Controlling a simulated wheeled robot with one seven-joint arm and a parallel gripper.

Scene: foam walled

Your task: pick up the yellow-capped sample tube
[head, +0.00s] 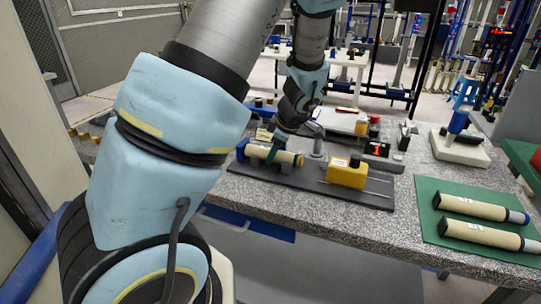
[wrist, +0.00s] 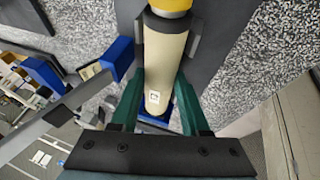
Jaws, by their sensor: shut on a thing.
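The yellow-capped sample tube (wrist: 165,62) is a cream cylinder with a small white label. Its yellow cap (wrist: 171,5) is at the top edge of the wrist view, partly cut off. My gripper (wrist: 167,42) is shut on the tube, with a green finger and dark pad on each side of its body. In the head view the tube (head: 285,157) lies roughly level over the dark mat (head: 232,165), with my gripper (head: 272,152) across it. A blue part shows at its left end. I cannot tell whether the tube touches what is beneath it.
A yellow box (head: 347,173) stands to the right on the dark mat, with thin rods beside it. Several instruments stand behind. Granite between the mats is clear.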

